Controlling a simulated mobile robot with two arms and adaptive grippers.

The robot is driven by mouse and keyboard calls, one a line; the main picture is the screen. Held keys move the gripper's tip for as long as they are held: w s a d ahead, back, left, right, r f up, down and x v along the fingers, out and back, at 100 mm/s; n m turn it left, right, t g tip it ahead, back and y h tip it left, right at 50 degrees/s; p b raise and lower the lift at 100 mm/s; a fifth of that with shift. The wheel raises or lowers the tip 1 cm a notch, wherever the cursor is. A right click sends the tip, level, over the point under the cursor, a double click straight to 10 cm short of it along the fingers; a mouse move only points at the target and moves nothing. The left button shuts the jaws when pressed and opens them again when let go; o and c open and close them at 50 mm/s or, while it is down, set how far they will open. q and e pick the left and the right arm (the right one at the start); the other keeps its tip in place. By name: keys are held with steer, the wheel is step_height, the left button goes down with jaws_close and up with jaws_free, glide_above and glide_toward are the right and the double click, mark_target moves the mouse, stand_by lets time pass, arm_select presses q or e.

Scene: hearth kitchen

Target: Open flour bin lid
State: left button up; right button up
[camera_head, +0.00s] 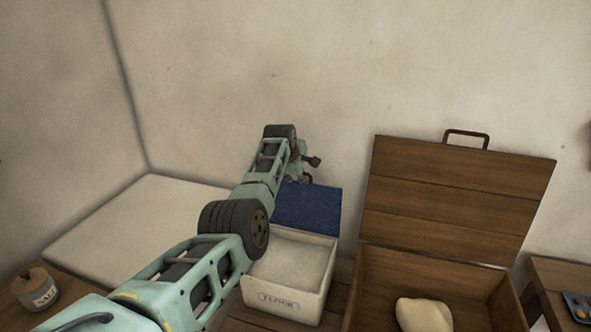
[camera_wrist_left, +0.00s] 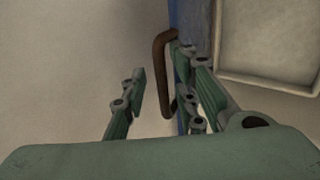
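The flour bin (camera_head: 290,309) is a cream box labelled "FLOUR", with pale flour visible inside. Its blue lid (camera_head: 308,207) stands raised at the back of the bin, so the top is uncovered. My left arm reaches over the left of the bin, and my left gripper (camera_head: 308,166) is at the lid's upper edge. In the left wrist view the brown lid handle (camera_wrist_left: 160,75) lies between the spread fingers of the left gripper (camera_wrist_left: 165,95), nearer the right finger. The fingers are open and not closed on it. My right gripper is out of view.
A wooden box (camera_head: 365,290) with its lid up stands right of the bin and holds a pale lump (camera_head: 424,315). A salt jar (camera_head: 36,288) stands at the left front. A pale, bare surface (camera_head: 130,225) lies left of the bin. The wall (camera_head: 300,70) is close behind.

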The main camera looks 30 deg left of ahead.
arm_select(q)
steer(key=shift+d, duration=0.2)
steer(key=v, duration=1.2)
steer(key=shift+a+f, duration=0.15)
steer(key=shift+a, duration=0.05)
